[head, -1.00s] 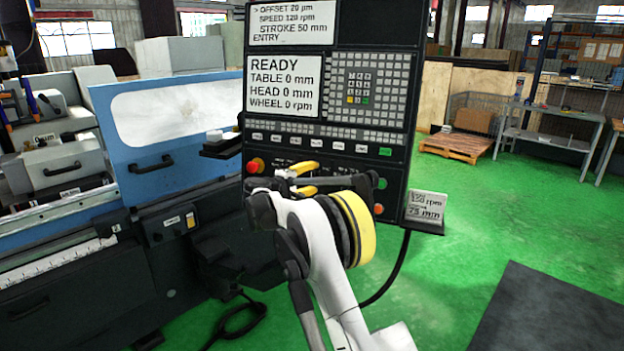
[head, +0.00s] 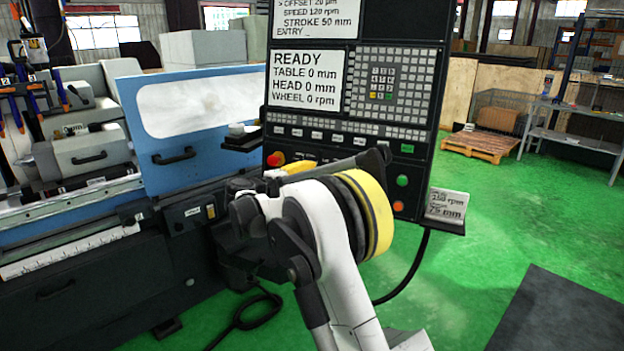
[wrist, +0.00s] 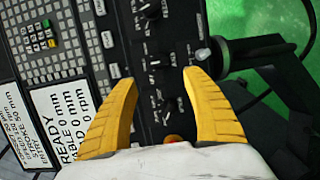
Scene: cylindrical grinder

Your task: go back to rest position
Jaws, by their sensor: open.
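My gripper shows in the wrist view (wrist: 152,105) as two yellow fingers held wide apart with nothing between them. Behind them is the control panel (wrist: 95,45) with its knobs, seen at a tilt. In the head view my gripper (head: 290,170) is in front of the lower part of the panel (head: 345,133), mostly hidden by my own wrist. Only a bit of yellow finger shows. I cannot tell its exact gap to the panel.
A red button (head: 275,159) is left of my gripper; green (head: 402,181) and orange (head: 398,206) buttons are right. A small shelf holds a card (head: 446,204). The grinder's blue door (head: 180,112) stands left. Green floor (head: 480,235) is open at right.

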